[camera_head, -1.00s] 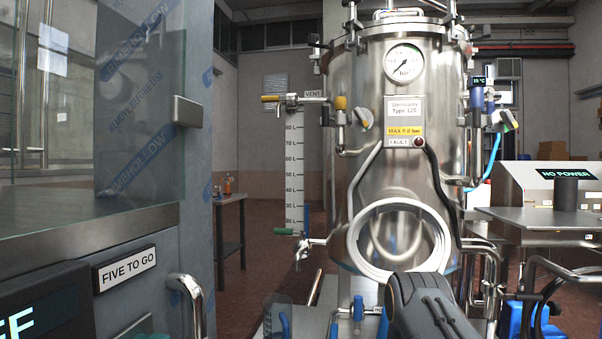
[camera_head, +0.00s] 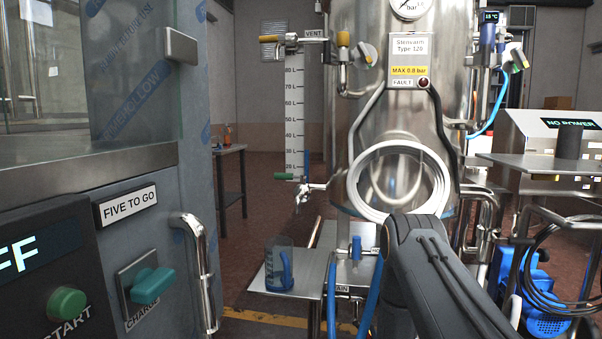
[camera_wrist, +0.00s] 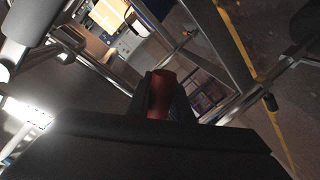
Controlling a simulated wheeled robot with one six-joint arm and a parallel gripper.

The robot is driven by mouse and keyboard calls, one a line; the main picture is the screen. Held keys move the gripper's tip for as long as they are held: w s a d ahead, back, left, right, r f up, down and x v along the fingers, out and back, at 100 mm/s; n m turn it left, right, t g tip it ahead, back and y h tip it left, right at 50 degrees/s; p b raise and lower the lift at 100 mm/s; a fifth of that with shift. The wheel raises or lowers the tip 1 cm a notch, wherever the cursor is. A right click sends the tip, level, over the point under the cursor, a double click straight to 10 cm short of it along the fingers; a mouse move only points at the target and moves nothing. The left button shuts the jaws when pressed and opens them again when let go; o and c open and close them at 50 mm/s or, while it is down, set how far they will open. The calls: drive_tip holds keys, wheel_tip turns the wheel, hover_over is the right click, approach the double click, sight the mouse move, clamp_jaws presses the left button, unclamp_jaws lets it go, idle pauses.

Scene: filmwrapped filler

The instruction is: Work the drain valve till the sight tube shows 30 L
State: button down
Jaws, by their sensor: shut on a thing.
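The sight tube's white scale (camera_head: 294,115), marked in litres from 20 L up past 80 L, stands left of the steel tank (camera_head: 420,120). I cannot clearly read a liquid level. Below the tank is a blue valve handle (camera_head: 356,248), with a partly hidden label ending in "AIN" (camera_head: 342,289) lower down. My arm reaches forward at the tank's lower front; its gripper is hidden in the head view. In the wrist view my gripper (camera_wrist: 162,96) is shut on a dark red, rounded thing (camera_wrist: 161,92). I cannot tell what it belongs to.
Blue hoses (camera_head: 372,290) hang beside my arm.

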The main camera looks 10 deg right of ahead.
drive_tip(key=shift+w+a+f+m+t+b, duration=0.25)
drive_tip(key=shift+a+m+b, duration=0.5)
drive_tip(key=shift+m+b, duration=0.55)
drive_tip(key=shift+w+a+f+m+t+b, duration=0.25)
drive_tip(key=shift+a+m+b, duration=0.65)
drive_tip(key=shift+b, duration=0.55)
drive_tip(key=shift+w+a+f+m+t+b, duration=0.25)
drive_tip(key=shift+a+m+b, duration=0.4)
drive_tip(key=shift+m+b, duration=0.65)
drive_tip(key=shift+a, duration=0.1)
drive_tip(key=c, duration=1.6)
unclamp_jaws()
drive_tip(key=shift+r, duration=0.1)
drive_tip(key=shift+s+a+p, duration=0.25)
drive_tip(key=shift+s+p, duration=0.45)
drive_tip(key=shift+s, duration=1.2)
drive_tip(key=shift+s+a+p, duration=0.2)
drive_tip(key=shift+s+p, duration=0.5)
drive_tip(key=shift+s, duration=1.2)
